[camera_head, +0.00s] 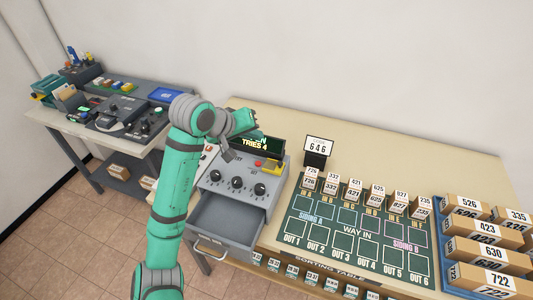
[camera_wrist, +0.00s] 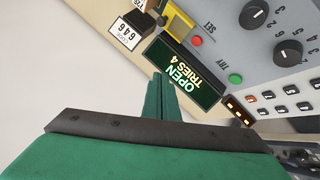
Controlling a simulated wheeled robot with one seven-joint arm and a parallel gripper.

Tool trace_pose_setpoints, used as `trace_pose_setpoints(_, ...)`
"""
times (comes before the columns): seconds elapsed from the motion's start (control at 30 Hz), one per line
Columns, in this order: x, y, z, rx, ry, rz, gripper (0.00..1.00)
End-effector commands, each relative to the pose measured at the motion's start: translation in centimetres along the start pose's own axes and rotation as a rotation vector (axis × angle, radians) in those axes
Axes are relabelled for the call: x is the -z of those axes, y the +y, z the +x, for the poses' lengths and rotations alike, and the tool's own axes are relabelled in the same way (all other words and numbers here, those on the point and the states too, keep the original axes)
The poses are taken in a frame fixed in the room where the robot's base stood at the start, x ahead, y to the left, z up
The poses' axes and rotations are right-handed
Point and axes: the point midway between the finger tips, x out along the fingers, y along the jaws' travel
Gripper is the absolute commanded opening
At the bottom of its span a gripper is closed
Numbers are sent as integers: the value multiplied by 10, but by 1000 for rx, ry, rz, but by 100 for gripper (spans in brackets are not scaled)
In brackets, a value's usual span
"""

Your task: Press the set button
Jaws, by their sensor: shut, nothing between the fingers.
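The grey control box (camera_head: 238,183) stands on the sorting table, with three black knobs on its sloped top. The red set button (camera_wrist: 197,41) sits beside the SET label in the wrist view, with the green TRY button (camera_wrist: 235,78) further right. The display (camera_wrist: 185,72) reads OPEN, TRIES 4. My gripper (camera_wrist: 160,78) is shut and empty, its fingers pointing at the display's edge, apart from the red button. In the head view my gripper (camera_head: 248,122) is above and behind the box, partly covering the display.
The box's drawer (camera_head: 224,221) is open and looks empty. A 646 card stand (camera_head: 317,152) is right of the box, near the green sorting board (camera_head: 360,228) and numbered parcels (camera_head: 480,250). A second desk (camera_head: 120,128) with devices stands left.

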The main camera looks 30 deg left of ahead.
Motion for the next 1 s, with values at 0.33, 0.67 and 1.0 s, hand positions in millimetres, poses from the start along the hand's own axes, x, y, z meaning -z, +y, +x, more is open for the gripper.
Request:
trace_pose_setpoints(0.33,1,-4,-2,3,3,-5,0)
trace_pose_setpoints(0.67,-12,-15,15,2,1,-6,0)
trace_pose_setpoints(1.0,-34,-34,46,0,0,-4,0)
